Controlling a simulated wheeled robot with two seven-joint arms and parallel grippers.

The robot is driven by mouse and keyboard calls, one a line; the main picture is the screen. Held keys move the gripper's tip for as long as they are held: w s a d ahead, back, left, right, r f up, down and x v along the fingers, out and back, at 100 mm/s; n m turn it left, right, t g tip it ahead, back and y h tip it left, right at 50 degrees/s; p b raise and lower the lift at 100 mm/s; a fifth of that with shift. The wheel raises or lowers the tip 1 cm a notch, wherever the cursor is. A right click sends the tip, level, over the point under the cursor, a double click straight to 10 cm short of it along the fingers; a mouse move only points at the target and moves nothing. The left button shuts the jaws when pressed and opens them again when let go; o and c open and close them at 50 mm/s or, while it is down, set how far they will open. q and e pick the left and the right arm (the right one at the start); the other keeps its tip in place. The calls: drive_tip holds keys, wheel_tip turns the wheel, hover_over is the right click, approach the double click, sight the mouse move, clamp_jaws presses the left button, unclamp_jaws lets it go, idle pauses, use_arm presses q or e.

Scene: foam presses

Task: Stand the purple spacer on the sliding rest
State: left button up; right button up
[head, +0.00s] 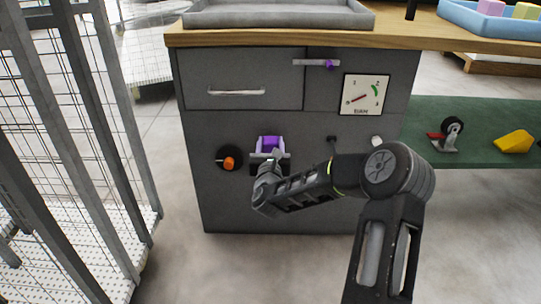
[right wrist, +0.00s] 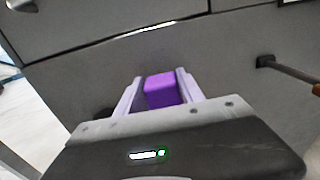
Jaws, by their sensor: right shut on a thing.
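A purple block (head: 270,143), which I take for the spacer, is in front of the grey cabinet's face. My right gripper (head: 269,158) is shut on it. In the right wrist view the purple block (right wrist: 161,90) sits between the two pale fingers, with the cabinet face behind it. A dark piece shows around the fingers in the head view; I cannot tell whether the block touches it. A pale horizontal bar (head: 304,62) with a purple piece (head: 330,64) is high on the cabinet; I cannot tell whether it is the sliding rest. My left gripper is out of view.
The cabinet has a drawer handle (head: 236,92), a dial (head: 366,95) and an orange knob (head: 229,163). A grey tray (head: 278,18) and a blue crate (head: 480,24) stand on top. A wire cage (head: 62,130) is left; a green shelf (head: 480,112) holds a caster and yellow wedge.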

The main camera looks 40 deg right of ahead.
wheel_tip(320, 180, down, 4)
drive_tip(key=shift+r+b, duration=0.15)
drive_tip(key=shift+b, duration=0.45)
drive_tip(key=shift+r, duration=0.1)
drive_tip(key=o, duration=1.4)
drive_tip(key=shift+o, duration=0.2)
